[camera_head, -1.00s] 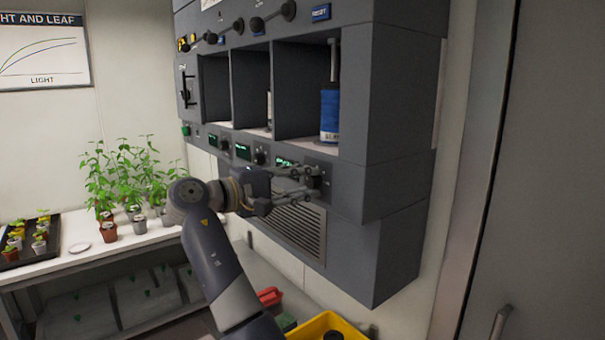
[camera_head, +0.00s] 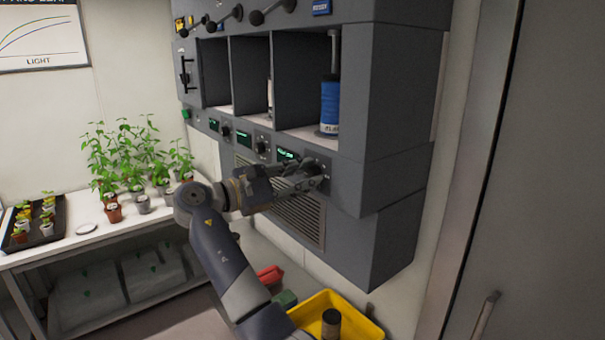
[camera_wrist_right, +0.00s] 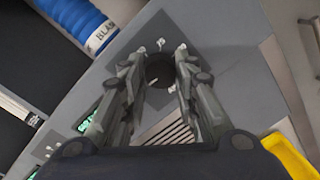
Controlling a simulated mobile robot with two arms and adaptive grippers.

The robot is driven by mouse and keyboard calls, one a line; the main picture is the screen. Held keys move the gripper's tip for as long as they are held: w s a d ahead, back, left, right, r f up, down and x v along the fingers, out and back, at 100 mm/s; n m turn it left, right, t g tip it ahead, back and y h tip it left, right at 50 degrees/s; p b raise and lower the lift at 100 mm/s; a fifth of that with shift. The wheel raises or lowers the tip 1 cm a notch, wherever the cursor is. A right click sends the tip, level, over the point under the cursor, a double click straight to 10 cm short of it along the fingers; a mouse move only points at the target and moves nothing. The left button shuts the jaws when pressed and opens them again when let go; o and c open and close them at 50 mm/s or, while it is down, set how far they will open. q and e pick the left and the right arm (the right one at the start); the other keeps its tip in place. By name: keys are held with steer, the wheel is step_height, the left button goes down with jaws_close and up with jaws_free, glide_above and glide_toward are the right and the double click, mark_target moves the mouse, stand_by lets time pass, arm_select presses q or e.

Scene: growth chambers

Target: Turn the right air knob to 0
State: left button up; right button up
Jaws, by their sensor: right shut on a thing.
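The right air knob is a round dark knob (camera_wrist_right: 160,71) at the right end of the grey unit's control strip. A pale mark shows on its face, and several small light marks sit around it on the panel. My right gripper (camera_head: 317,174) is at this knob, with one finger on each side. In the right wrist view its fingers (camera_wrist_right: 157,62) are closed in on the knob. In the head view the fingers mostly hide the knob. The lit green display (camera_head: 287,154) is just left of it, its figures too small to read. My left gripper is out of view.
Two other knobs (camera_head: 262,146) sit further left on the strip. A blue cylinder (camera_head: 329,103) stands in the right bay above. A vent grille (camera_head: 300,218) is below. A yellow bin (camera_head: 352,310) stands lower down. Potted plants (camera_head: 125,165) are on a bench at left.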

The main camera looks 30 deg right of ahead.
steer(key=shift+n, duration=0.6)
steer(key=o, duration=1.1)
steer(key=shift+w+f, duration=0.1)
steer(key=shift+w, duration=0.05)
steer(key=shift+a, duration=0.15)
steer(key=a, duration=1.1)
steer(key=shift+a, duration=0.35)
